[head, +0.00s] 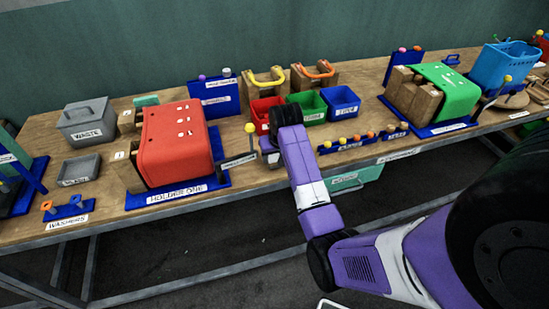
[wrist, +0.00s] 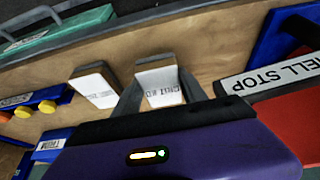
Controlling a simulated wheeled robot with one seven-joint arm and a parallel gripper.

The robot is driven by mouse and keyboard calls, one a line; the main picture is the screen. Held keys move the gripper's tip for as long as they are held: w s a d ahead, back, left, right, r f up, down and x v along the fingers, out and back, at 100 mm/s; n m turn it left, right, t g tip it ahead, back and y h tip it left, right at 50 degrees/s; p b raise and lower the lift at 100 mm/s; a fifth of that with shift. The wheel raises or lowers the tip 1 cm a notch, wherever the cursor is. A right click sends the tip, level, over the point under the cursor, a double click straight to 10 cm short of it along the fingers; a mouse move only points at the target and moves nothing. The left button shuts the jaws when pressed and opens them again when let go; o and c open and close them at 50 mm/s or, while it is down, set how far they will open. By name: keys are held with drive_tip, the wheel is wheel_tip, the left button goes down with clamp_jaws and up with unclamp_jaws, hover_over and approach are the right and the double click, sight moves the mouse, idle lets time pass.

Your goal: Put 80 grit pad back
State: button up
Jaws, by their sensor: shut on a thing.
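In the wrist view, my gripper (wrist: 160,98) is shut on a small grit pad (wrist: 160,84) with a white label that appears to read GRIT 80, upside down. The pad is between the two grey fingers, low over the wooden bench top; I cannot tell whether it touches the wood. A second pad with a white label (wrist: 95,88) lies just left of the fingers, apart from the held one; its text is unreadable. In the head view, my gripper (head: 271,152) is near the bench's front edge, and my arm mostly hides the pads.
The red press (head: 176,145) on a blue base stands to the left, with a labelled stop (wrist: 275,72) close on the right in the wrist view. A blue rack with coloured knobs (head: 362,147) is right of my gripper. Red, green and blue bins (head: 341,101) stand behind.

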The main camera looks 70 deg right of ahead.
drive_tip(key=shift+f, duration=0.8)
drive_tip(key=shift+f, duration=0.1)
drive_tip(key=o, duration=1.3)
